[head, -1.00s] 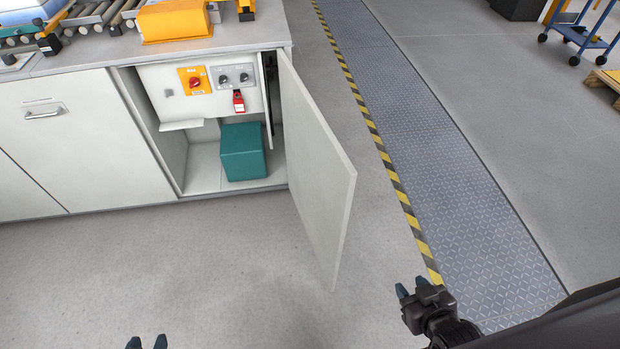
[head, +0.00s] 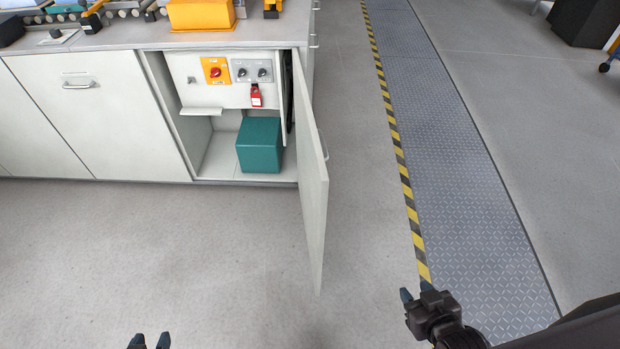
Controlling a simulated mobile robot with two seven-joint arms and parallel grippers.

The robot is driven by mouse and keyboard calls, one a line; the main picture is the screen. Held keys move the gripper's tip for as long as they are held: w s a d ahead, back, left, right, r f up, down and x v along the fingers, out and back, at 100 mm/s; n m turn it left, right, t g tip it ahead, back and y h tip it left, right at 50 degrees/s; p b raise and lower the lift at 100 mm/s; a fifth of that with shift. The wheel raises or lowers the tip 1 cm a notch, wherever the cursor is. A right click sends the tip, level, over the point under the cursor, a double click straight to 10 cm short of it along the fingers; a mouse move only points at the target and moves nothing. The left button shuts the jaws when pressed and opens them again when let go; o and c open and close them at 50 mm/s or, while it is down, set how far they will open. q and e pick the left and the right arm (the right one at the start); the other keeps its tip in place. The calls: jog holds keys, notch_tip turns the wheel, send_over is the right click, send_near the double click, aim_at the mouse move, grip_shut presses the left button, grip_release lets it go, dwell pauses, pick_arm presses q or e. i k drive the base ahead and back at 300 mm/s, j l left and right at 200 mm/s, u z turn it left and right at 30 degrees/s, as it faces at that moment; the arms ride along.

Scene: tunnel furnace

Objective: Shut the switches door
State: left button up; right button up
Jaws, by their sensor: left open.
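The switches door (head: 312,170) is a pale panel hinged at the right side of the cabinet opening. It stands wide open, swung out toward me, with a handle on its outer face at the right. Inside the cabinet are a red rotary switch on a yellow plate (head: 215,71), grey knobs (head: 252,71) and a red tag (head: 256,95). My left gripper (head: 150,341) is open and empty at the bottom edge, left of the door and apart from it. My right gripper (head: 415,296) is right of the door, apart from it; its fingers are partly hidden.
A teal box (head: 260,146) sits on the cabinet floor, inside the opening. A yellow block (head: 200,15) and rollers are on the counter (head: 150,38). A yellow-black striped line (head: 400,165) borders a metal floor plate (head: 460,160) at right. The floor before the cabinet is clear.

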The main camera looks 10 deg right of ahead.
aim_at(313, 180)
jog(key=l+u, duration=0.35)
jog(key=l, duration=0.5)
jog(key=l+u, duration=0.25)
jog(key=l, duration=0.9)
jog(key=k+u, duration=0.15)
jog(key=k+j, duration=0.05)
jog(key=k, duration=0.05)
